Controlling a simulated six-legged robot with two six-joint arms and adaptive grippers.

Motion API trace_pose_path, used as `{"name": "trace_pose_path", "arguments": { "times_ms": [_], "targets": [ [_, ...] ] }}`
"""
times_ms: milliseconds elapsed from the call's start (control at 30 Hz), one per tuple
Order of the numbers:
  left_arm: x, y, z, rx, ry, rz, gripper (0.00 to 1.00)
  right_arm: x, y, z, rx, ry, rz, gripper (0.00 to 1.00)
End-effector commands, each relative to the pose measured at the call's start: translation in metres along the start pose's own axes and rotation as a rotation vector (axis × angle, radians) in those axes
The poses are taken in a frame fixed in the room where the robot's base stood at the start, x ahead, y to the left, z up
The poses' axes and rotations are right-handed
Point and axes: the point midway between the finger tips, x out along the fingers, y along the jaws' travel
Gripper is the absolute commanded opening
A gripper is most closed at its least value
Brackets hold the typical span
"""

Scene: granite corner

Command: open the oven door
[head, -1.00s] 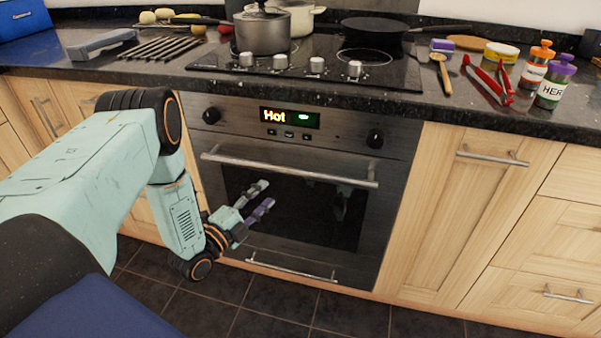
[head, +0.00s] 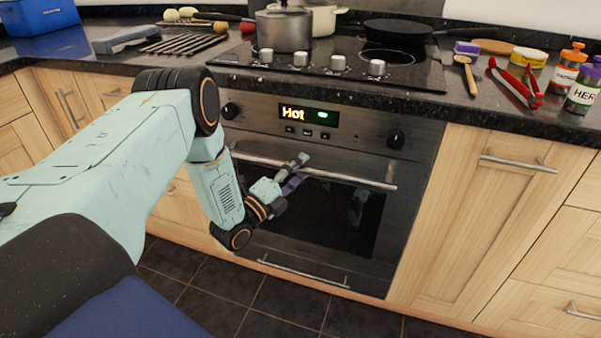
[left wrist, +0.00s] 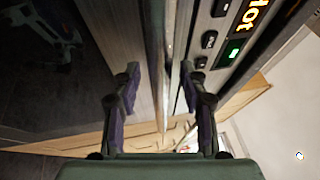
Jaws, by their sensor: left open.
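The oven (head: 300,262) is built into the counter front, and its dark-glass door is closed. Its long metal door handle (head: 345,178) runs across the top of the door; the handle also shows in the left wrist view (left wrist: 164,60), running between the two fingers. My left gripper (head: 297,172) is open at the left part of the handle. In the left wrist view its fingers (left wrist: 160,85) stand on either side of the bar, not visibly closed on it. The oven panel shows the lit word "Hot" (head: 293,114). My right gripper is not in view.
The hob (head: 340,72) above carries a pot (head: 284,30) and a pan (head: 398,32). Red tongs (head: 516,82), a wooden spoon (head: 467,75) and jars lie or stand on the counter at right. A drawer handle (head: 303,274) is below the door. Tiled floor in front is clear.

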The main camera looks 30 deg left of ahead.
Motion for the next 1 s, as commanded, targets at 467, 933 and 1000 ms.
{"name": "trace_pose_path", "arguments": {
  "times_ms": [467,933,1000],
  "targets": [
    [0.0065,-0.0001,-0.0007,-0.001,-0.001,0.002,0.34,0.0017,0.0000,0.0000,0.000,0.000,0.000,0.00],
    [0.0062,0.0000,-0.0005,-0.001,-0.001,0.002,0.00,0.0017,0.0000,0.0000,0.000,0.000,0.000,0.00],
    [0.0062,0.0001,-0.0005,-0.001,-0.001,0.002,0.00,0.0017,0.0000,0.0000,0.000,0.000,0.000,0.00]
  ]
}}
